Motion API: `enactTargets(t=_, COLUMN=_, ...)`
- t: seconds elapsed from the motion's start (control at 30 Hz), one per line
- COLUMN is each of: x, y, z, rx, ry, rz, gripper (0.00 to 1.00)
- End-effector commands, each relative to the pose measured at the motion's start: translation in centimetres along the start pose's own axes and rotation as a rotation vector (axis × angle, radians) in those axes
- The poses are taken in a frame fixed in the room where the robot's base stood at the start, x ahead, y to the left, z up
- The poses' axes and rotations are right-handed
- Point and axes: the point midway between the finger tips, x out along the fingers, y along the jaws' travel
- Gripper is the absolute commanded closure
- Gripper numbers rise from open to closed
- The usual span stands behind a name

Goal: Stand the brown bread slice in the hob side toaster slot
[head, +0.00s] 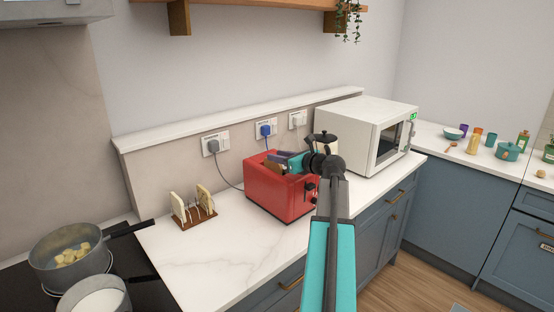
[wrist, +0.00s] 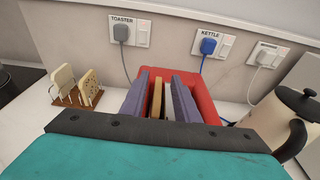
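The red toaster (head: 268,192) stands on the worktop; in the wrist view its red body (wrist: 203,96) shows behind my fingers. My gripper (head: 284,161) is over the toaster. In the wrist view its two purple-grey fingers (wrist: 160,98) lie on either side of the brown bread slice (wrist: 156,98). The slice is on edge, close to both fingers; whether they press on it I cannot tell. In the head view the slice (head: 271,167) shows at the toaster's top, towards the hob side. My fingers and the slice hide the slots, so its depth in one is unclear.
A rack (head: 193,219) with two bread slices stands left of the toaster. The hob with two pans (head: 70,262) is further left. A kettle (wrist: 283,120) and a white microwave (head: 352,129) are to the right. Clear worktop lies in front of the rack.

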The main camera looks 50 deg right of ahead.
Motion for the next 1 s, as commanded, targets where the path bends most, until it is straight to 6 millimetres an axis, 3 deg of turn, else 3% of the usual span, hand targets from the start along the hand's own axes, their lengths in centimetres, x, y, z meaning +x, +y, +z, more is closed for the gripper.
enactTargets(t=0.4, x=-7.0, y=0.1, z=-0.1, rx=-0.001, ry=-0.001, rz=-0.003, gripper=0.72)
enactTargets(t=0.6, x=-9.5, y=0.1, z=-0.1, rx=-0.001, ry=-0.001, rz=-0.002, gripper=0.72)
enactTargets(t=1.0, x=-10.7, y=0.0, z=0.0, rx=0.000, ry=0.000, rz=-0.001, gripper=0.72)
